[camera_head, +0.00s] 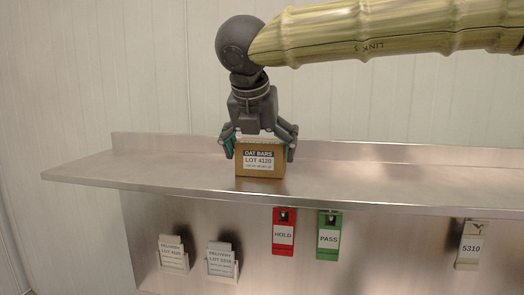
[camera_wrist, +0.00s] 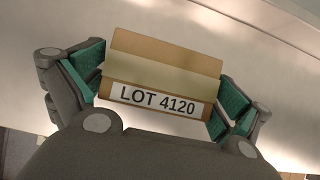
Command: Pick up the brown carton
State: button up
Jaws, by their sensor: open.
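The brown carton (camera_head: 260,172) stands upright on the metal shelf, with a label reading "OAT BARS" and "LOT 4120". My gripper (camera_head: 259,152) is above it, pointing down, with one finger at each side of the carton's upper part. In the wrist view the carton (camera_wrist: 162,75) lies between the green finger pads of my gripper (camera_wrist: 158,88). The fingers are open. A narrow gap shows at the carton's right side; on the left the pad is very close, and I cannot tell whether it touches.
The metal shelf (camera_head: 400,185) is bare to both sides of the carton and has a low back lip. Below its front edge hang a red HOLD tag (camera_head: 284,235), a green PASS tag (camera_head: 329,238), a 5310 tag (camera_head: 469,247) and two delivery-note holders (camera_head: 173,257), (camera_head: 222,262).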

jog(key=shift+w+d+f, duration=0.15)
jog(key=shift+w+f, duration=0.2)
jog(key=shift+f, duration=0.2)
jog(key=shift+s, duration=0.15)
jog(key=c, duration=0.9)
jog(key=shift+r+b, duration=0.85)
jog(key=shift+r, duration=0.9)
jog(key=s+d+b, duration=0.1)
jog(key=s, duration=0.4)
jog(key=s+d+r+b, duration=0.1)
jog(key=s+d+b, duration=0.1)
jog(key=s, duration=0.3)
jog(key=s+d+b, duration=0.2)
jog(key=s, duration=0.3)
jog(key=shift+r, duration=0.25)
